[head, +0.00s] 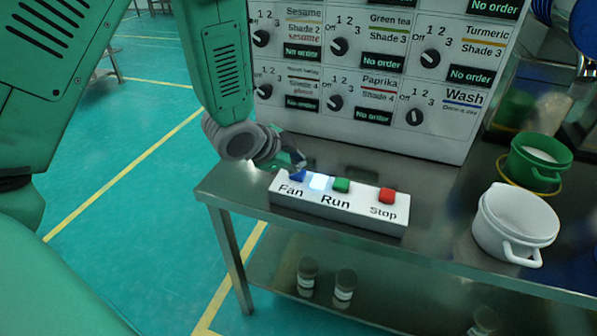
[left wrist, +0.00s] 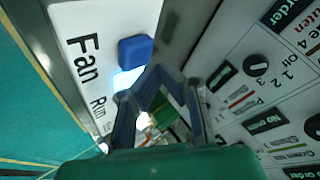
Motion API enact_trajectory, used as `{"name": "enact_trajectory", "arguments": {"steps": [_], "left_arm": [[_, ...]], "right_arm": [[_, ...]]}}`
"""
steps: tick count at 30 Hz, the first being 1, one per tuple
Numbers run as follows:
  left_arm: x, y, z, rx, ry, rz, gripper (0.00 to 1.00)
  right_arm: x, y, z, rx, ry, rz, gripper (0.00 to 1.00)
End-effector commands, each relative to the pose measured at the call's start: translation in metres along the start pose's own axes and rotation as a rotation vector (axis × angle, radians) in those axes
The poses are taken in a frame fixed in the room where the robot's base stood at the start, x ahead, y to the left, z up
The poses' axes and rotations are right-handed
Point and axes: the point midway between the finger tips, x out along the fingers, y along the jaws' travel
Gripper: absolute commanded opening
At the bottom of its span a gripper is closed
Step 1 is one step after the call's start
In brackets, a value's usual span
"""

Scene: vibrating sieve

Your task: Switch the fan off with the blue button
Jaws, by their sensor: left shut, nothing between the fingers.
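The white button box (head: 335,205) lies on the metal table, with a blue button (head: 298,177) at its left end above the word "Fan". A glowing pale-blue lamp (head: 319,182) sits beside it, then a green button (head: 341,185) and a red button (head: 387,195) above "Stop". My left gripper (head: 297,164) is shut and empty, just behind and above the blue button, partly covering it. In the left wrist view the blue button (left wrist: 136,51) shows just beyond the closed fingertips (left wrist: 158,72); I cannot tell whether they touch. My right gripper is out of view.
A white panel with several dials (head: 375,75) stands behind the box. A white pot (head: 515,222) and a green pot (head: 538,158) stand at the right. Jars (head: 345,284) are on the lower shelf. The table's left edge is close to my left gripper.

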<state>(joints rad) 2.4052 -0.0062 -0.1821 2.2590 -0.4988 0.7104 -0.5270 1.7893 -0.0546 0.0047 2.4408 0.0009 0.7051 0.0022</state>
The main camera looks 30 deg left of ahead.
Motion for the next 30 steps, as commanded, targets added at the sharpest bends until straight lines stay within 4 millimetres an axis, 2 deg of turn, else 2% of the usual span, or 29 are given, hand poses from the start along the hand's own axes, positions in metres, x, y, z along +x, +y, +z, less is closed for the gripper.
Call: {"name": "enact_trajectory", "arguments": {"steps": [30], "left_arm": [[0.0077, 0.0067, 0.0061, 0.000, 0.000, 0.000, 0.00]], "right_arm": [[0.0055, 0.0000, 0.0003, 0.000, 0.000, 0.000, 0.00]]}}
